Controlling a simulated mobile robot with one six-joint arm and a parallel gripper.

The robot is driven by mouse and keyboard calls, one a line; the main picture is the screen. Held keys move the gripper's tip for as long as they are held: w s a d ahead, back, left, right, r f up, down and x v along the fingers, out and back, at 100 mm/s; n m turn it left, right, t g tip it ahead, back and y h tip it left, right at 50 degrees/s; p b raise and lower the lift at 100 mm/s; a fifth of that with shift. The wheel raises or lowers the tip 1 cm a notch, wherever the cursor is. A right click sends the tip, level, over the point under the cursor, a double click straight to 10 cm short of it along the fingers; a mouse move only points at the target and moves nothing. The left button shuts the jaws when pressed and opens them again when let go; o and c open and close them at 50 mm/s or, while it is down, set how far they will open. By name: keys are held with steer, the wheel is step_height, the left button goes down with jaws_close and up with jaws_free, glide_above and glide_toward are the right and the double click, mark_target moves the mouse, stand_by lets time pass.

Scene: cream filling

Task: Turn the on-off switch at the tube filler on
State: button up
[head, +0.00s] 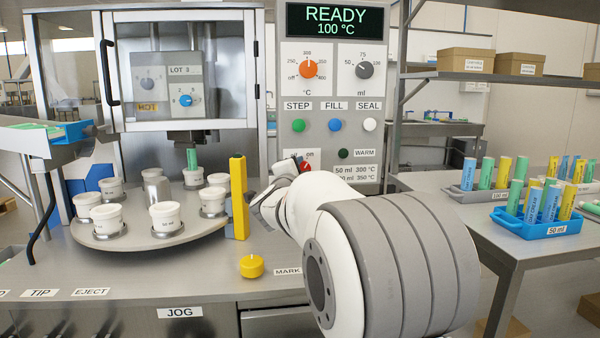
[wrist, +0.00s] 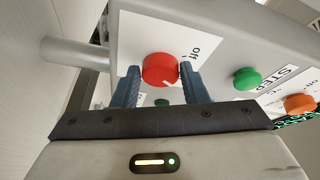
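The on-off switch is a round red knob on the grey control panel, large in the wrist view (wrist: 160,69). In the head view only a small part of the red knob (head: 304,165) shows behind my arm. An "off" label stands beside it in the wrist view; the "on" label is mostly hidden there by a finger. A pale mark shows low on the knob's face. My gripper (wrist: 160,72) is open, with one finger on each side of the knob. Small gaps seem to remain, but contact is hard to judge. In the head view my arm hides the fingertips.
A green button (wrist: 247,79) and an orange dial (wrist: 299,104) lie right of the switch. A yellow post (head: 239,197) and turntable (head: 122,240) with white cups stand left of my arm. The display (head: 335,20) reads READY, 100 °C. A table with tube racks is at right.

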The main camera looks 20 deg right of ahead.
steer(key=o, duration=0.4)
steer(key=shift+c, duration=0.2)
steer(key=p+v, duration=0.1)
steer(key=v, duration=0.6)
steer(key=shift+s+a, duration=0.25)
steer(key=shift+s, duration=0.05)
